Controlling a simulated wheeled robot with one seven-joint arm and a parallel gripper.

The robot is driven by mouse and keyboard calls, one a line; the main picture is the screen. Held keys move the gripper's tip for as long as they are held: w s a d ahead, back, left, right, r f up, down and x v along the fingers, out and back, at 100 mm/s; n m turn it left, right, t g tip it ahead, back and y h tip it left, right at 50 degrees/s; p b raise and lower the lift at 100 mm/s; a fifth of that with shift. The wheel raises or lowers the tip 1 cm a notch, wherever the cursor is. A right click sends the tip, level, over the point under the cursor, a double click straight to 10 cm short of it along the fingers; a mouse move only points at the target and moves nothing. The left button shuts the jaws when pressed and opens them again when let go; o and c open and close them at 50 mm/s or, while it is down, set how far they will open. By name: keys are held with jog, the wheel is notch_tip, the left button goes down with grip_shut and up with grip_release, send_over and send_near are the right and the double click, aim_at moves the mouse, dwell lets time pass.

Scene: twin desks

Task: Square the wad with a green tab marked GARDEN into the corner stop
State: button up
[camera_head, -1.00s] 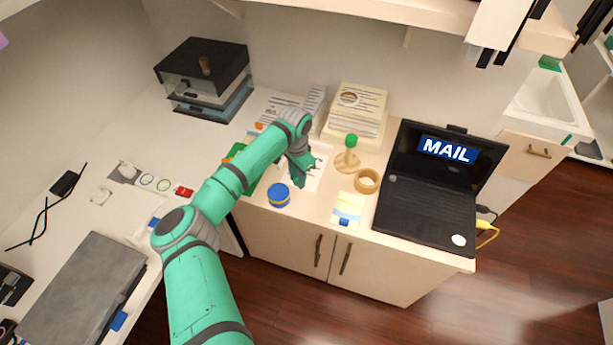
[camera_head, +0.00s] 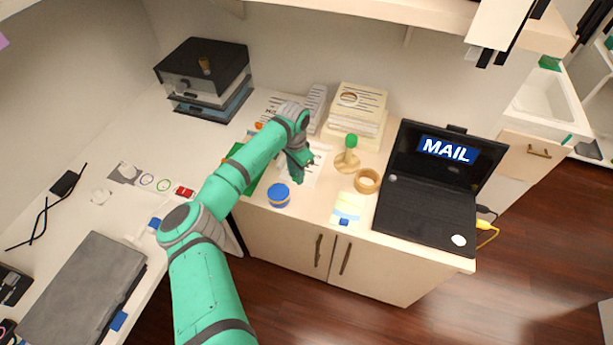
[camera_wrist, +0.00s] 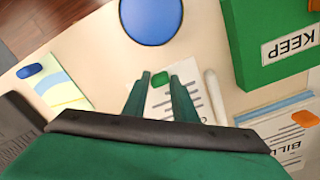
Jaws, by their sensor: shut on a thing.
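The wad is a white printed sheet or stack (camera_head: 315,165) on the right desk, partly hidden by my arm. In the wrist view the wad (camera_wrist: 190,110) shows text lines and a green tab (camera_wrist: 160,78) between my fingers; the word on the tab cannot be read. My gripper (camera_wrist: 162,82) is shut on the wad, one finger to each side of the tab. In the head view my gripper (camera_head: 298,178) is low over the desk. I cannot clearly make out the corner stop; a pale bar (camera_wrist: 214,97) lies just right of the wad in the wrist view.
A blue-lidded jar (camera_head: 278,194) stands near the front edge. A green KEEP box (camera_wrist: 285,45) and papers with an orange tab (camera_wrist: 305,118) lie close by.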

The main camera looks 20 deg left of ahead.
jog(key=shift+w+a, duration=0.25)
jog(key=shift+w, duration=0.15)
jog(key=shift+a, duration=0.25)
dwell(0.7)
jog(key=o, duration=1)
jog(key=shift+o, duration=0.2)
jog(key=shift+d, duration=0.1)
jog(key=shift+r, duration=0.1)
jog(key=shift+w+r, duration=0.1)
jog(key=shift+r, duration=0.3)
notch_tip(320, 180, up, 6)
dwell(0.6)
